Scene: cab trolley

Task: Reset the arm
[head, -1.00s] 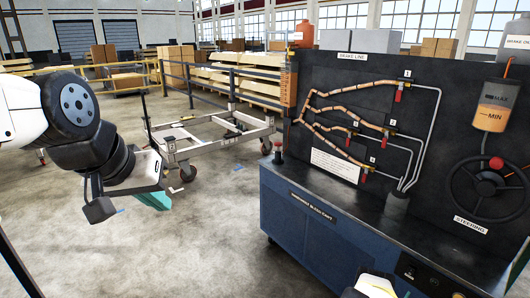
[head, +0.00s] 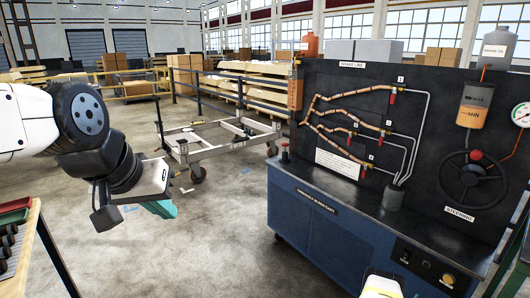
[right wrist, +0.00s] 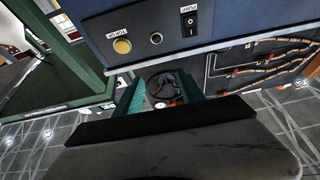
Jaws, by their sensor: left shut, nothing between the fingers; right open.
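My left arm comes in from the left in the head view. Its gripper (head: 161,209) has teal fingers, shut and empty, pointing down over bare floor. My right gripper (right wrist: 162,92) shows in the right wrist view, with its teal fingers apart and nothing held between them. The steering wheel (right wrist: 162,84) shows beyond that gap, at a distance. In the head view only a white and yellow part of my right arm shows at the bottom edge; its gripper is hidden there.
A blue brake bleed cart (head: 318,228) with a black panel (head: 335,95) stands at the right. A wheeled trolley frame (head: 215,150) stands on the floor behind my left gripper. A bench with a red tray (head: 14,215) is at the left edge. Floor between is clear.

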